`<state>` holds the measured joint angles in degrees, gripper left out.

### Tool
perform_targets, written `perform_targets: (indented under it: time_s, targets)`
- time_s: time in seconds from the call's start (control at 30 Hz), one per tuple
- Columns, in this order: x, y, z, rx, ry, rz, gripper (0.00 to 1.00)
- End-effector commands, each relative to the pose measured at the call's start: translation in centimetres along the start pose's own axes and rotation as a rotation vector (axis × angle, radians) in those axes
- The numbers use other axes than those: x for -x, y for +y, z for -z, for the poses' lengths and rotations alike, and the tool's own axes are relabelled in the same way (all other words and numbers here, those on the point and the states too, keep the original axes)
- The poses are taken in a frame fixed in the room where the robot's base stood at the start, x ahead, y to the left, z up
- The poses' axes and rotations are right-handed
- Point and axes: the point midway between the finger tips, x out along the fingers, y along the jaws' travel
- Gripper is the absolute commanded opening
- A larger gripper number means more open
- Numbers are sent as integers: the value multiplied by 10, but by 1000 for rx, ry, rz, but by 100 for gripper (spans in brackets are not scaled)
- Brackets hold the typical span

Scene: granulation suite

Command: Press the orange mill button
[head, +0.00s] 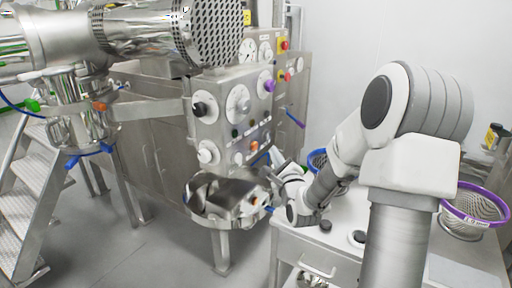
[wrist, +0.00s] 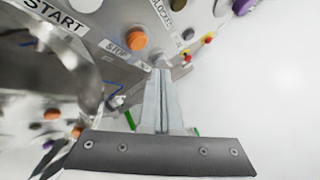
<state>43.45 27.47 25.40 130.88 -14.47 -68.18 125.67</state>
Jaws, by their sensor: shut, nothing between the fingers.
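The orange button (wrist: 136,39) is a round knob on the steel control panel in the wrist view, beside a label reading STOP. In the head view an orange button (head: 254,146) shows small, low on the right part of the panel. My gripper (wrist: 160,72) is shut and empty. Its fingertips are close to the panel, below and to the right of the orange button in the wrist view. I cannot tell whether they touch the panel. In the head view my gripper (head: 274,153) is small and partly merges with the panel's lower right edge.
The steel control panel (head: 221,129) carries several dials and knobs, one purple (head: 269,86). A shiny steel bowl (head: 228,204) sits just below it. A START label (wrist: 56,17) shows at upper left in the wrist view. A white cabinet (head: 330,250) stands at right.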

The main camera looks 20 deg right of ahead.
Motion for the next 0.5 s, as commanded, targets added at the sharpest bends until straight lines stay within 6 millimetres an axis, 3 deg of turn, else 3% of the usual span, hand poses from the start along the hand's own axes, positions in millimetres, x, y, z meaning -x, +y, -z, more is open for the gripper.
perform_targets:
  time_s: [0.2,0.5]
  targets:
    - [13,-10,10,0,2,1,0]
    - [14,-10,10,-1,0,0,0]
